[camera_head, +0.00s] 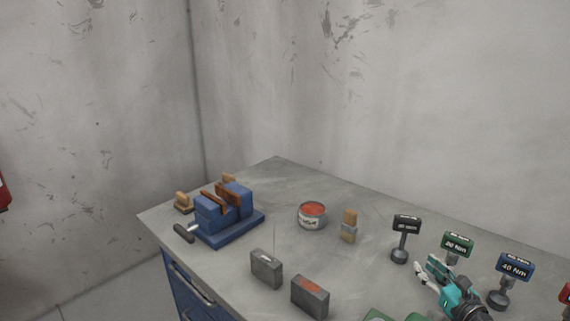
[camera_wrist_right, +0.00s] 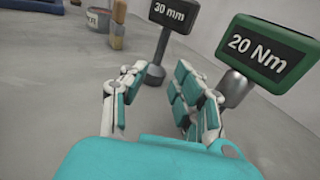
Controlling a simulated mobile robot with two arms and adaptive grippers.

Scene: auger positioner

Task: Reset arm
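My right gripper (camera_head: 432,275) is at the lower right of the head view, over the grey workbench (camera_head: 345,277). In the right wrist view the right gripper (camera_wrist_right: 157,85) has its two teal and white fingers apart, with nothing between them. A black-signed tool marked 30 mm (camera_head: 405,236) stands beyond the fingertips; it also shows in the right wrist view (camera_wrist_right: 172,14). A green-signed tool marked 20 Nm (camera_wrist_right: 262,48) stands just right of the fingers. My left gripper is not in view.
A blue vise (camera_head: 225,215) stands at the bench's left. Two grey blocks (camera_head: 266,268) (camera_head: 310,296) stand near the front. A red-topped can (camera_head: 311,215) and a brush (camera_head: 349,226) stand in the middle. A blue-signed 40 Nm tool (camera_head: 513,275) stands right of my gripper.

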